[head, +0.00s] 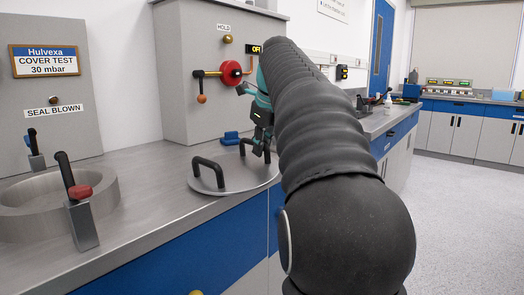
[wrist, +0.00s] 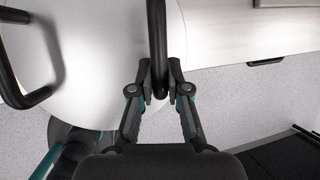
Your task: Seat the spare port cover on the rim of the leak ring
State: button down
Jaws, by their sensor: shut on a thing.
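The spare port cover (head: 222,178) is a flat grey disc with two black bar handles. It appears level over the bench near its front edge. My gripper (head: 260,147) is shut on its right-hand handle. In the wrist view the fingertips (wrist: 160,82) pinch that handle (wrist: 156,40), and the pale disc (wrist: 95,45) reaches past the bench edge over the floor. I cannot tell whether the disc touches the bench. The leak ring (head: 25,222) is a thick grey ring at the left of the bench, apart from the cover. My arm hides part of the view right of the cover.
A red-gripped toggle clamp (head: 80,205) stands upright at the ring's near right side. Another clamp (head: 34,150) stands behind it. A "SEAL BLOWN" panel (head: 50,85) rises behind the ring. A grey cabinet (head: 195,50) with a red valve (head: 231,73) stands behind the cover.

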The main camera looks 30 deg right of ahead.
jog(key=shift+r, duration=3.85)
